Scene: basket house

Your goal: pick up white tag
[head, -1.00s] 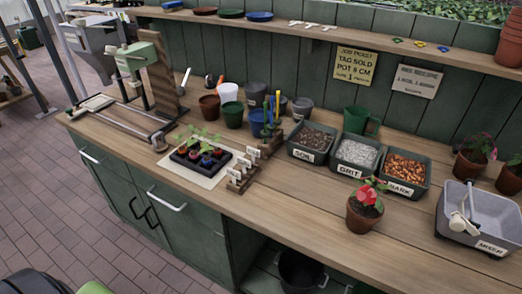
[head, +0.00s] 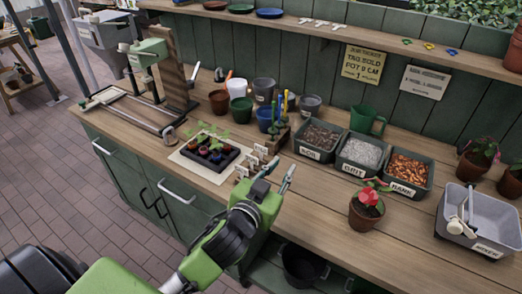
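Several white tags (head: 259,151) stand in a small wooden rack on the bench, beside the black seedling tray (head: 212,154). More white T-shaped tags (head: 322,24) lie on the upper shelf. My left gripper (head: 281,168) is over the bench's front part, just right of the rack. Its two fingers are apart with nothing seen between them. It hides the rack's lower right part. My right gripper is not in view.
Soil, grit and bark bins (head: 358,156) stand right of the rack, with a potted red flower (head: 366,208) in front. Pots and a cup of tools (head: 268,117) stand behind.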

